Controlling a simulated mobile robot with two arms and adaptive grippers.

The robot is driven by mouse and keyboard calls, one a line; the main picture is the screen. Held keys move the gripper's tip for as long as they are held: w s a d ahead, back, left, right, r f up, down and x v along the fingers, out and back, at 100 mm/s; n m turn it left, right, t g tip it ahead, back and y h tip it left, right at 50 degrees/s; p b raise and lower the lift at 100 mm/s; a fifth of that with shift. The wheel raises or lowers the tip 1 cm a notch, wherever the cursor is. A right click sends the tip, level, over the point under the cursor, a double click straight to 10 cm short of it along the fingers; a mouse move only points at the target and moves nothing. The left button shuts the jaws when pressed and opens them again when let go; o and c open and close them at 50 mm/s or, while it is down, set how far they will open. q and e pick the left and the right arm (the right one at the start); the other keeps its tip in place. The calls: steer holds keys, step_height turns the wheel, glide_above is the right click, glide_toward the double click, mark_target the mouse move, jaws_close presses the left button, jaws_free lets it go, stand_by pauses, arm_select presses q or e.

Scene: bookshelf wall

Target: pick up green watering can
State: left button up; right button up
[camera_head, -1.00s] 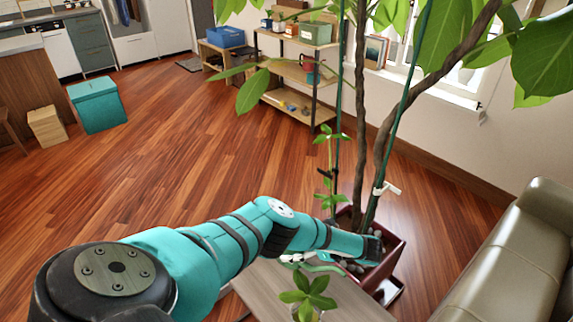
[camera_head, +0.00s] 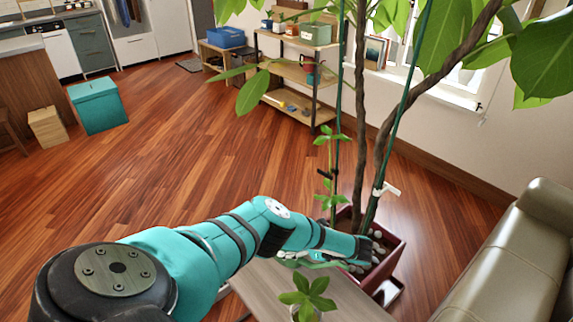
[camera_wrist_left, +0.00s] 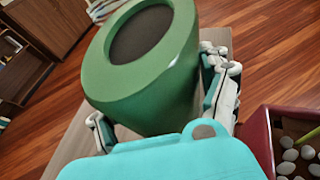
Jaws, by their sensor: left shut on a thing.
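The green watering can (camera_wrist_left: 140,103) fills the middle of the left wrist view, with its round dark-centred end facing the camera. My left gripper (camera_wrist_left: 162,106) has a finger on each side of the can and is shut on it. In the head view my left arm covers most of the can, and only a thin green part (camera_head: 318,266) shows below the forearm. The can is over or on the wooden table; I cannot tell if it touches. My right gripper is not in view.
A red planter (camera_head: 385,262) with a tall plant stands close beside the gripper. A small potted plant (camera_head: 306,296) is on the grey-brown table (camera_head: 262,283). A grey sofa (camera_head: 515,255) is at the right.

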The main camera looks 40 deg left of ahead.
arm_select(q)
steer(key=shift+r, duration=0.15)
steer(key=shift+a+r+p, duration=0.1)
steer(key=shift+r+p, duration=0.2)
steer(key=shift+r, duration=0.25)
step_height(320, 180, up, 27)
steer(key=p, duration=1.3)
steer(key=shift+f, duration=0.15)
steer(key=s+d+r+m+t+b, duration=0.1)
steer(key=d+r+m+t, duration=0.3)
steer(key=d, duration=0.6)
steer(key=d+r+m+t+b, duration=0.1)
steer(key=d+m+t, duration=0.35)
steer(key=d, duration=0.55)
steer(key=s+r+m+t, duration=0.1)
steer(key=s+d+m+t+h, duration=0.1)
steer(key=s, duration=0.1)
steer(key=s+d+r+m+t+h, duration=0.1)
steer(key=s+t, duration=0.1)
steer(key=shift+d+r+b, duration=0.1)
steer(key=shift+r+b, duration=0.2)
steer(key=shift+b, duration=0.1)
